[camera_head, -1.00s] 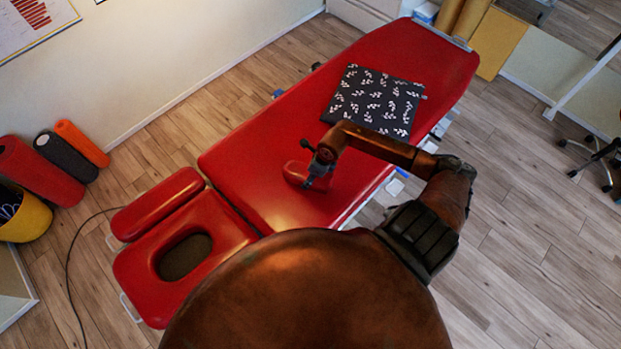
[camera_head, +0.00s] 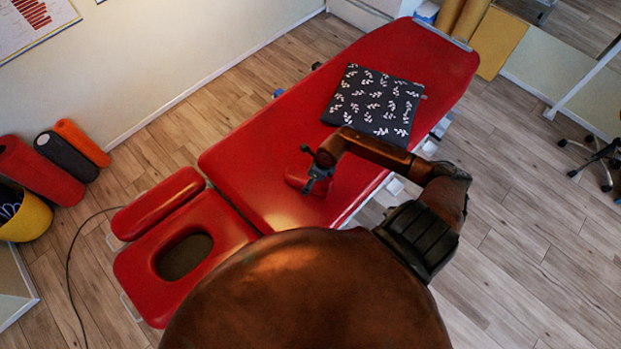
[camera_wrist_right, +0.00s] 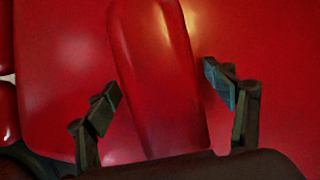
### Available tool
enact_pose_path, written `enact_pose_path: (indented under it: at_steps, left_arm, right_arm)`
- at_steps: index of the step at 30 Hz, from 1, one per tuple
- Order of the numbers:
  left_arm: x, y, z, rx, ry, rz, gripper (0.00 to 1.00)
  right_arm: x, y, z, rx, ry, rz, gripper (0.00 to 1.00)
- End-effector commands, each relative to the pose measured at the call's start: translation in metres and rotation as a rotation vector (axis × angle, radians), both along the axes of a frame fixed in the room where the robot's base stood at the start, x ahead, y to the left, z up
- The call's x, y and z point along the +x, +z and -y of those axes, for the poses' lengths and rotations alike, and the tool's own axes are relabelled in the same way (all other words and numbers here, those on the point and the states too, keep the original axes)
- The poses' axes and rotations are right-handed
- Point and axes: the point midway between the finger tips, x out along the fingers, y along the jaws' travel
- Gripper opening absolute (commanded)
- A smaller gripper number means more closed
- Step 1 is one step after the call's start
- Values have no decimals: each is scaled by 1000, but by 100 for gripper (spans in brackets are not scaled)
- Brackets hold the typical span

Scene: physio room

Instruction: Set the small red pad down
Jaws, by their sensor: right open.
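The small red pad (camera_head: 297,176) lies on the red treatment table (camera_head: 262,146), partly covered by my right gripper (camera_head: 318,184) in the head view. In the right wrist view the pad (camera_wrist_right: 160,75) is a long, rounded red block between the two fingers of my right gripper (camera_wrist_right: 167,98). The fingers are spread, with a gap between each finger and the pad. The pad seems to rest on the table top, but its underside is hidden. My left gripper is not in view.
A dark cushion with white leaf prints (camera_head: 376,102) lies further up the table. The table's face-hole headrest (camera_head: 140,262) is at the lower left. Rolled mats (camera_head: 40,172) and a yellow bin (camera_head: 25,217) stand by the wall. The table top left of the pad is clear.

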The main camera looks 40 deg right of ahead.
Motion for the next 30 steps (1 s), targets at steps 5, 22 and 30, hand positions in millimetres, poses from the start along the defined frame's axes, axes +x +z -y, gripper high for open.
enact_pose_path:
  at_steps: [5, 22, 30]
  left_arm:
    - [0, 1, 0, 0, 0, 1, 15]
    - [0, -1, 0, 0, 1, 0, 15]
    - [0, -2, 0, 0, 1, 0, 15]
  right_arm:
    - [-1, 8, 2, -3, 1, 2, 76]
    - [-27, 106, 15, -3, 1, 2, 76]
    - [-31, 117, 16, 0, 0, 0, 76]
